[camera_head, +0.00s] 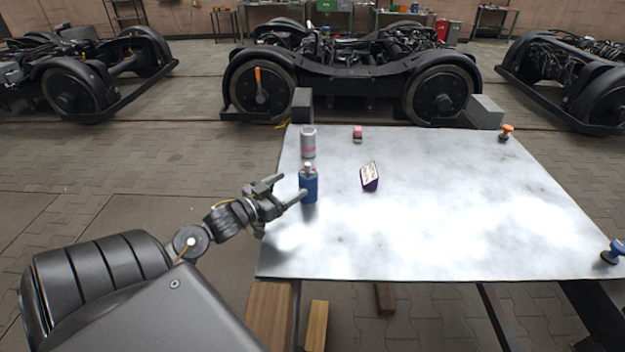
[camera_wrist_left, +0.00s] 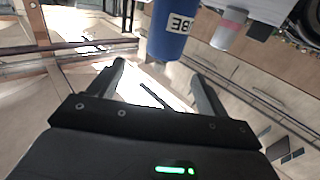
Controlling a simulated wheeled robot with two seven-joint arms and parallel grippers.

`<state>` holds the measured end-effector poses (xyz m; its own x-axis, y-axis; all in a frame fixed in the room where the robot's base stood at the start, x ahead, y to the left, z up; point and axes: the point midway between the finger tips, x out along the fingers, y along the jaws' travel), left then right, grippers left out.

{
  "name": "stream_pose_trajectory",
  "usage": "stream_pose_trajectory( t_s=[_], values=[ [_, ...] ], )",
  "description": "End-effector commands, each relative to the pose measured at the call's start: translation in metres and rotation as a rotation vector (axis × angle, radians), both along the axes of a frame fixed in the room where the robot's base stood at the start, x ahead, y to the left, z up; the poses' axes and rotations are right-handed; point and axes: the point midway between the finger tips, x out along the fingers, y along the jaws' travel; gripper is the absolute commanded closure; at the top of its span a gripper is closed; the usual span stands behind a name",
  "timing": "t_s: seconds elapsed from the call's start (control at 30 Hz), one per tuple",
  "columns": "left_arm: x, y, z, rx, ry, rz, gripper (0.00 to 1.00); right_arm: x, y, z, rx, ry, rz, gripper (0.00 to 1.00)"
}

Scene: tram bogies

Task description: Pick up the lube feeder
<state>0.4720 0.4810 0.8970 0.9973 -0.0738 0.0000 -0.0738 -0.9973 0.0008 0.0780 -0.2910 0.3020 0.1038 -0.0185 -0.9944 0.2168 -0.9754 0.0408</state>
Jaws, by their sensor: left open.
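The lube feeder (camera_head: 309,188) is a blue bottle with a pale top, standing upright near the left edge of the pale table (camera_head: 440,210). My right gripper is not in view.
A grey can (camera_head: 308,143) stands behind the bottle. An orange knob-shaped item (camera_head: 506,132) and a blue one (camera_head: 612,253) sit near the right edge. The table's middle right is clear.

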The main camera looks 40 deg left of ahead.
Motion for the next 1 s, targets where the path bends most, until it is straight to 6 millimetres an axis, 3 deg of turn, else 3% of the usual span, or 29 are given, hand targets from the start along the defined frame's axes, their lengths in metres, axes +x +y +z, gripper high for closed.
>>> stream_pose_trajectory(
  t_s=[0.2, 0.6, 0.8, 1.0],
  values=[
    [0.035, -0.002, 0.002, 0.000, -0.003, 0.000, 0.23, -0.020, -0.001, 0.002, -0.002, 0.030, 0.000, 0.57],
    [0.058, -0.002, 0.002, 0.001, -0.002, 0.000, 0.23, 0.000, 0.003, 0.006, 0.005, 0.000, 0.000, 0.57],
    [0.089, -0.001, 0.000, 0.000, -0.003, 0.000, 0.23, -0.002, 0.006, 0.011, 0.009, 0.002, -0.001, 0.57],
    [0.102, -0.003, -0.002, 0.001, -0.001, 0.000, 0.23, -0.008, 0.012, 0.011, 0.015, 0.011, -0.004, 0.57]
  ],
)
